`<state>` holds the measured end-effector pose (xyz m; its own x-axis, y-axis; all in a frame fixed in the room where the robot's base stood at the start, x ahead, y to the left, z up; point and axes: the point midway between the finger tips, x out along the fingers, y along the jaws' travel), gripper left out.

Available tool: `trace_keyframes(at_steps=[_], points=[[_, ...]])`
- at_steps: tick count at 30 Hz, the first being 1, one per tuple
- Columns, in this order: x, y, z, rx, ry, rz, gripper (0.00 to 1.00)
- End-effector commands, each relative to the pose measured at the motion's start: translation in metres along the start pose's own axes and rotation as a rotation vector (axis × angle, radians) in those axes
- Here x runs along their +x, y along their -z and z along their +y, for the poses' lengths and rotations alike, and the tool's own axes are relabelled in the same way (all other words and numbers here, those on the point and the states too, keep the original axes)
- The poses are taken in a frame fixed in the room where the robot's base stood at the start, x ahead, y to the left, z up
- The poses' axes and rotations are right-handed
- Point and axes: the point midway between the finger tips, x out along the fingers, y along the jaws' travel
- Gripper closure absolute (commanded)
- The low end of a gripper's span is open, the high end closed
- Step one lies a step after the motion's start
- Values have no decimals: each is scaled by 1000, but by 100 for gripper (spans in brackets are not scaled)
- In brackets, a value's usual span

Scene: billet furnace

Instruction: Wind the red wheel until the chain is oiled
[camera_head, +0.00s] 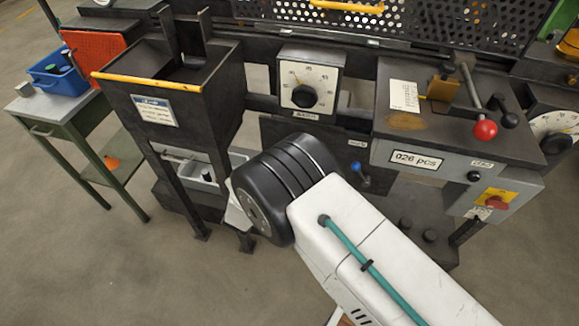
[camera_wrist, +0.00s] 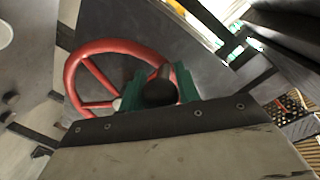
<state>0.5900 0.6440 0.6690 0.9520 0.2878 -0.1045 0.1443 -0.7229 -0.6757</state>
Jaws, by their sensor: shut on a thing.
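The red wheel (camera_wrist: 112,44) shows in the wrist view, left of centre, with a rim and several spokes. My gripper (camera_wrist: 158,84) has green fingers and is shut on the wheel's dark round knob (camera_wrist: 159,93) at the lower right of the rim. In the camera on my body, the wheel and gripper are hidden; my white arm and its black joint cover the lower middle. I cannot make out the chain or any oil on it in either view.
A black hopper (camera_head: 166,92) with a yellow edge stands left of a dial (camera_head: 309,86). To the right are a grey counter box (camera_head: 420,160), a red-knobbed lever (camera_head: 485,130) and a red switch (camera_head: 497,202). A blue bin (camera_head: 58,80) sits far left.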

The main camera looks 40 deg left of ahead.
Motion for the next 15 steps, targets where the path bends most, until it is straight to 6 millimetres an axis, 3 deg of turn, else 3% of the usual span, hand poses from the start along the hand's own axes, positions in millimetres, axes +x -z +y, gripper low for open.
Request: trace_keyframes(at_steps=[5,15], points=[[-9,-8,-12,26,16,-15,100],[-10,-9,-14,31,18,-18,100]])
